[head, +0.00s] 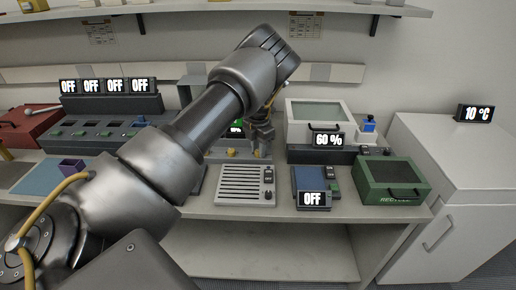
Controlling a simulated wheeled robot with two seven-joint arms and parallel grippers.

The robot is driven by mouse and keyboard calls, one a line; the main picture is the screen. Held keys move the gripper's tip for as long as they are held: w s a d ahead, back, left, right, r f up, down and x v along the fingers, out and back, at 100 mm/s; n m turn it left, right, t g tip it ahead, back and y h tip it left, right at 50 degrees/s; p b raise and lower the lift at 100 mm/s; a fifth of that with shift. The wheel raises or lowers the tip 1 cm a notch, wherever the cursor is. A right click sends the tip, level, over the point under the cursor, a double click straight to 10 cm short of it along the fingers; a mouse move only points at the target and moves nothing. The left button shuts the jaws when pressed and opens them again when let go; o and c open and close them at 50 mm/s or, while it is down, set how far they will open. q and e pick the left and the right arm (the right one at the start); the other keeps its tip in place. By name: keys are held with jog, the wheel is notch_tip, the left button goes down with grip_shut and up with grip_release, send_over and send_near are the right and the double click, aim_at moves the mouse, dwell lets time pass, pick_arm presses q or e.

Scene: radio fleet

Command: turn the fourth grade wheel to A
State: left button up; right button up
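My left arm crosses the picture from the lower left. Its gripper (262,138) points down in the middle of the bench, in front of a device with a small green display (236,126); whether the fingers are open or shut is too small to tell. No wheel marked with grades can be made out clearly. A dark console (98,133) at the left has a row of several small controls under several displays reading OFF (104,86). My arm may hide part of the bench. My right gripper is not in view.
A grey slatted box (240,184), a blue unit reading OFF (311,188) and a green recycle bin (393,181) stand along the front. A white machine reading 60 % (318,112) is behind. A red box (30,124) and blue mat (48,178) are left; a white cabinet (450,165) right.

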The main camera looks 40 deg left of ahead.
pick_arm(q)
jog(key=shift+c, duration=1.3)
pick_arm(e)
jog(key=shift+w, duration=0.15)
pick_arm(q)
jog(key=shift+m, duration=0.3)
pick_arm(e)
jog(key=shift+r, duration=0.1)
pick_arm(q)
jog(key=m, duration=0.3)
jog(key=shift+m+p, duration=0.5)
jog(key=shift+m, duration=2)
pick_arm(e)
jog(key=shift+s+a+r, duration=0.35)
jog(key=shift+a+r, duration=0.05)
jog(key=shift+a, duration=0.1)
pick_arm(q)
jog(key=o, duration=1)
